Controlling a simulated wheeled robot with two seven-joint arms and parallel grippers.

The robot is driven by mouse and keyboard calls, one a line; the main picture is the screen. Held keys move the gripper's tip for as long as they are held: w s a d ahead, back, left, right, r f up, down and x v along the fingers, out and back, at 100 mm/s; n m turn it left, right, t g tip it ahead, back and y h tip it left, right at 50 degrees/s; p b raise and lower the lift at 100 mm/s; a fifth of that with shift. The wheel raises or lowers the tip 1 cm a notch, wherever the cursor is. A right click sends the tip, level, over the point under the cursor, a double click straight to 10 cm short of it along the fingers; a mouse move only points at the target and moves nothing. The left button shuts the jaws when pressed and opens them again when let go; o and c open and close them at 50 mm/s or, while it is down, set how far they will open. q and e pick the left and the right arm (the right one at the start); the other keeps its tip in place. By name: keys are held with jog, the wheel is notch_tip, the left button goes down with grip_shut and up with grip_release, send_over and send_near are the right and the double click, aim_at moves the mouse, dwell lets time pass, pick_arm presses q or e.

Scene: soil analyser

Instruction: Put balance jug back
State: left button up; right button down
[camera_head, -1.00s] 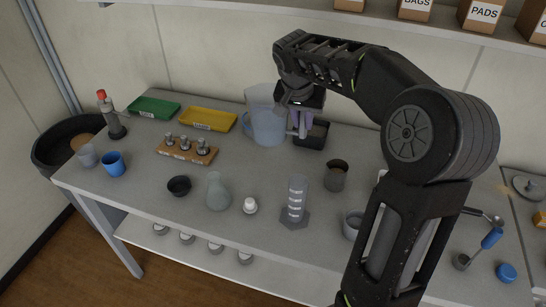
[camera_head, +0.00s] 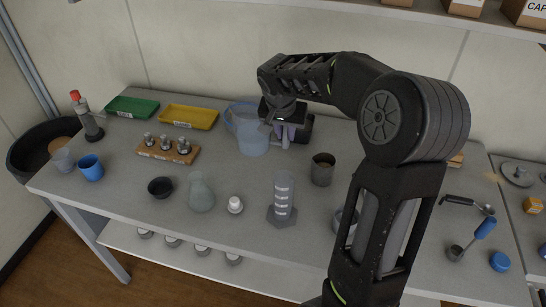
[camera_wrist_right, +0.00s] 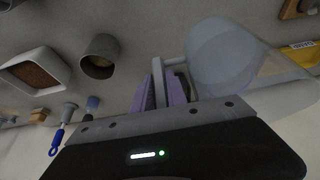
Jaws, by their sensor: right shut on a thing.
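The balance jug is a translucent blue jug (camera_head: 249,132) at the back middle of the grey bench, just right of the yellow tray. My right gripper (camera_head: 287,132) is at its right side. In the right wrist view the jug (camera_wrist_right: 222,58) is upside down in the picture, and the purple fingers (camera_wrist_right: 163,92) are shut on its grey handle. The jug looks upright, with its base at or very near the bench top; I cannot tell whether it touches. My left gripper is not in view.
A yellow tray (camera_head: 190,117) and weights on a wooden block (camera_head: 167,152) lie to the left. A dark cup (camera_head: 322,170), a measuring cylinder (camera_head: 283,195) and a flask (camera_head: 201,194) stand in front.

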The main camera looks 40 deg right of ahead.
aim_at(285, 140)
jog(key=shift+f, duration=2)
jog(key=shift+f+p, duration=0.35)
jog(key=shift+f, duration=1.6)
jog(key=shift+f, duration=0.15)
jog(key=c, duration=1.3)
grip_release()
jog(key=shift+r, duration=0.2)
jog(key=b+v, duration=0.1)
jog(key=v, duration=1.1)
